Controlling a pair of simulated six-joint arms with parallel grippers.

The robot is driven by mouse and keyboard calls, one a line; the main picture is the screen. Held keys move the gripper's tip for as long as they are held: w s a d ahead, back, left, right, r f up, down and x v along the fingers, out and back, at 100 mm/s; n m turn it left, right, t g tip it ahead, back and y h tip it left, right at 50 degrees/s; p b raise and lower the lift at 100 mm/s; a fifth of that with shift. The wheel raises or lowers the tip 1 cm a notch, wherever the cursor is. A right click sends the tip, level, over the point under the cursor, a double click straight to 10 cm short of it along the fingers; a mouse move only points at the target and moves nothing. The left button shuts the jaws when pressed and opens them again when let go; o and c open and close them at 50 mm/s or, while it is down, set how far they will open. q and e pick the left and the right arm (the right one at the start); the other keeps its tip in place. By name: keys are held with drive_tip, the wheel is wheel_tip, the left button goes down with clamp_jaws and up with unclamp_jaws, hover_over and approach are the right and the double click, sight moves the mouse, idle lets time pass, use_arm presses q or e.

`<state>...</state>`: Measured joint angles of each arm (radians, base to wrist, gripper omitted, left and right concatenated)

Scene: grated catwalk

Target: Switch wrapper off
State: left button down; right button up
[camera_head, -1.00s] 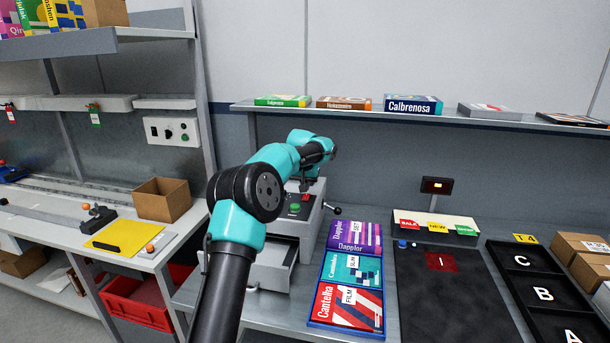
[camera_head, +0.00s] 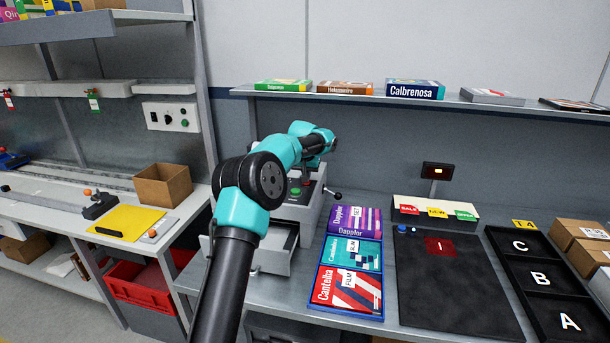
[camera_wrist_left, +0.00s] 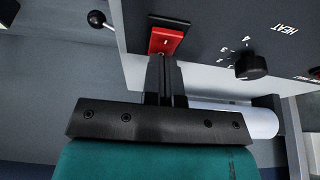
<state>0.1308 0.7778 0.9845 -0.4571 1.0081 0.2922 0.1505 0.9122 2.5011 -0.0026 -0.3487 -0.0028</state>
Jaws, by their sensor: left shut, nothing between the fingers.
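The wrapper is a grey machine (camera_head: 302,211) behind my left arm in the head view, with a green button on its sloped top. In the left wrist view, its dark panel (camera_wrist_left: 208,40) carries a red rocker switch (camera_wrist_left: 166,41) marked "I" and a black dial (camera_wrist_left: 251,66) beside the word HEAT. My left gripper (camera_wrist_left: 166,62) is shut and empty. Its fingertips are at the near edge of the red switch; I cannot tell whether they touch it. In the head view the arm hides part of the machine. My right gripper is not in view.
A lever with a black ball (camera_head: 338,196) sticks out at the machine's right. An open drawer (camera_head: 272,262) is in front. A blue tray (camera_head: 319,309) of boxes and a dark mat (camera_head: 447,294) lie to the right. A shelf (camera_head: 466,98) runs behind.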

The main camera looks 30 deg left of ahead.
use_arm(q)
drive_tip(key=shift+s+d+f, duration=0.1)
drive_tip(key=shift+s+f, duration=0.1)
drive_tip(key=shift+f, duration=0.4)
drive_tip(key=shift+s+d, duration=0.2)
drive_tip(key=shift+s, duration=0.5)
drive_tip(key=shift+r, duration=0.5)
drive_tip(key=w+v, duration=0.1)
drive_tip(key=v, duration=1.3)
drive_tip(key=shift+a, duration=0.2)
drive_tip(key=shift+r, duration=0.1)
